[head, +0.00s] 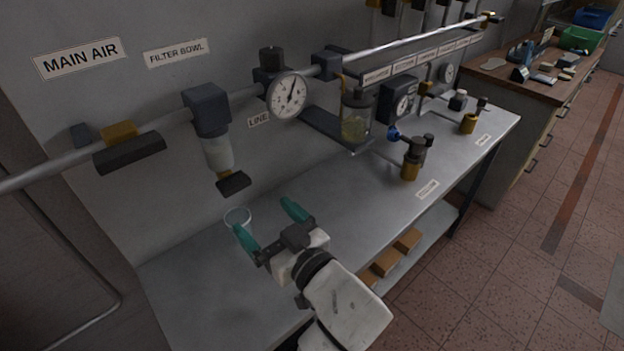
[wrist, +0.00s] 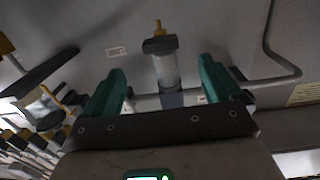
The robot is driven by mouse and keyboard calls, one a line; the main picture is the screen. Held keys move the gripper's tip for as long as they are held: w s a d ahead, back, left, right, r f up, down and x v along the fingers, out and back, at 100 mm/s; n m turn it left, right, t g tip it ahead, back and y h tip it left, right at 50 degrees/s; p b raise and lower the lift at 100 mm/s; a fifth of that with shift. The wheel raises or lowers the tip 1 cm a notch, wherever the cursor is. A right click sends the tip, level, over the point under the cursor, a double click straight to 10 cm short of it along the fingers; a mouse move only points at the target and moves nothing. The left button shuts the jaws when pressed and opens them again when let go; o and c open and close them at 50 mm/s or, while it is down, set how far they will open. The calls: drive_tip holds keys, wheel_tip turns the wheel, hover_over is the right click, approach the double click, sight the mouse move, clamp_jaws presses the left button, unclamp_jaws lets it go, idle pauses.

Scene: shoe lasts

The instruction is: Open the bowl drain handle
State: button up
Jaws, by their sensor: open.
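The filter bowl (head: 218,153) hangs from a dark housing (head: 207,108) on the wall pipe, under the "FILTER BOWL" label. At its bottom is a brass fitting with a black drain handle (head: 234,183). In the wrist view, which is upside down, the bowl (wrist: 166,71) shows between the fingers, with the black handle (wrist: 160,45) and brass tip (wrist: 158,27) above it. My gripper (head: 267,222) is open and empty, its teal fingers spread over the bench, below and in front of the handle. The fingers (wrist: 162,80) are apart from the handle.
A clear cup (head: 238,216) stands on the bench behind the left finger. A gauge (head: 288,95), a lubricator-like bowl (head: 357,118) and a dark wall tray (head: 335,130) are to the right. The black main air handle (head: 130,153) is left. Bench space in front is clear.

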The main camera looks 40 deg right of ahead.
sight(238, 187)
drive_tip(key=shift+y, duration=0.3)
drive_tip(key=w, duration=0.3)
drive_tip(key=w+p, duration=0.1)
drive_tip(key=w, duration=0.2)
drive_tip(key=w+p, duration=0.1)
drive_tip(key=w, duration=0.3)
drive_tip(key=shift+d+r, duration=0.2)
drive_tip(key=shift+r, duration=0.1)
drive_tip(key=shift+c, duration=0.2)
drive_tip(key=c, duration=1)
drive_tip(key=shift+n, duration=0.3)
